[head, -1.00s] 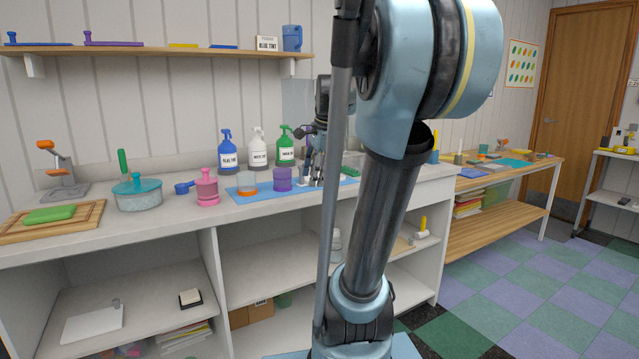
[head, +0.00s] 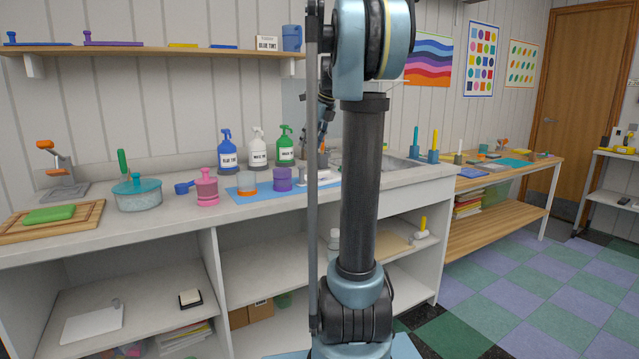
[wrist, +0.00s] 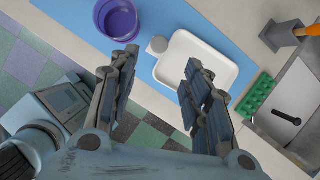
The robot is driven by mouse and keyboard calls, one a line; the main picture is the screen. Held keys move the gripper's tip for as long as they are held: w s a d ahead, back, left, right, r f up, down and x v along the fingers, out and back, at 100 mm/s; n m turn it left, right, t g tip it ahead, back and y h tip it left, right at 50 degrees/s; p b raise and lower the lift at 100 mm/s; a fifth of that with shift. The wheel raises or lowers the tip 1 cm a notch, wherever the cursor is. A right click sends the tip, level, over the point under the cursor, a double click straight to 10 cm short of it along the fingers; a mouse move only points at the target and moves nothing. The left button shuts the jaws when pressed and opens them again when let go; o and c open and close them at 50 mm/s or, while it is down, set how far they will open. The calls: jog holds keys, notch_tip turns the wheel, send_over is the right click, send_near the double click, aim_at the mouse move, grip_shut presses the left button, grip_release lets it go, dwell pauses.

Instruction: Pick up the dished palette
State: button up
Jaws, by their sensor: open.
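The dished palette, a white shallow tray with rounded corners (wrist: 208,60), lies on the blue mat (wrist: 75,16) in the wrist view. A strip of it shows in the head view (head: 327,177), partly hidden by my arm. My gripper (wrist: 160,72) is open and empty. Its fingers reach toward the palette's near left part, the right finger overlapping the palette's lower edge in the picture. I cannot tell the height between them. In the head view my gripper is mostly hidden behind my arm.
A green studded block (wrist: 257,95) and a grey holder (wrist: 279,36) are to the right.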

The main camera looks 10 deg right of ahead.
jog(key=x, duration=1.3)
jog(key=shift+d+f, duration=0.1)
jog(key=shift+f, duration=0.1)
grip_shut()
